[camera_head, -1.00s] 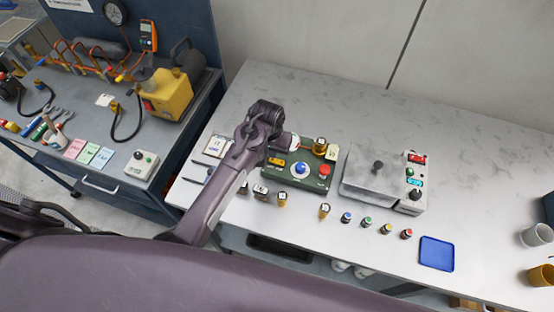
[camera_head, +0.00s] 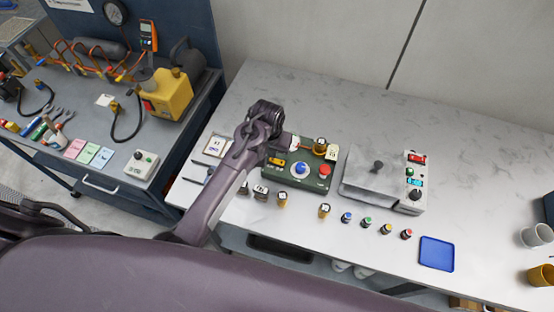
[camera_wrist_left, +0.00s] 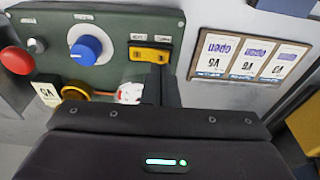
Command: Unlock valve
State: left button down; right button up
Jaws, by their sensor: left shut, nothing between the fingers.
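A green control box (camera_head: 312,184) sits on the bench with a blue knob (camera_head: 300,168), a red button (camera_head: 324,170) and a yellow switch (camera_head: 277,161). Behind it stands a brass round part (camera_head: 319,144), which shows as a yellow ring (camera_wrist_left: 75,90) beside a "V5" tag (camera_wrist_left: 47,94). A small white and red part (camera_wrist_left: 130,93) is just beside my left fingers. My left gripper (camera_head: 284,143) is shut and empty at the box's back left; in the wrist view its fingertips (camera_wrist_left: 160,72) are at the yellow switch (camera_wrist_left: 151,54). Contact cannot be told. My right gripper is out of view.
A card holder (camera_wrist_left: 238,57) with "V5" and "open" cards lies beside the box. A grey lidded unit (camera_head: 375,170) stands to the right. Several small tagged and coloured pieces line the front, near a blue tray (camera_head: 437,254). The bench's back right is clear.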

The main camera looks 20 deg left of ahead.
aim_at(272, 160)
pick_arm(q)
jog(key=shift+f+b, duration=0.4)
jog(key=shift+f, duration=0.5)
dwell(0.3)
notch_tip(272, 160, up, 3)
jog(key=shift+f+p, duration=0.15)
jog(key=shift+p, duration=0.95)
jog(key=shift+r, duration=2.2)
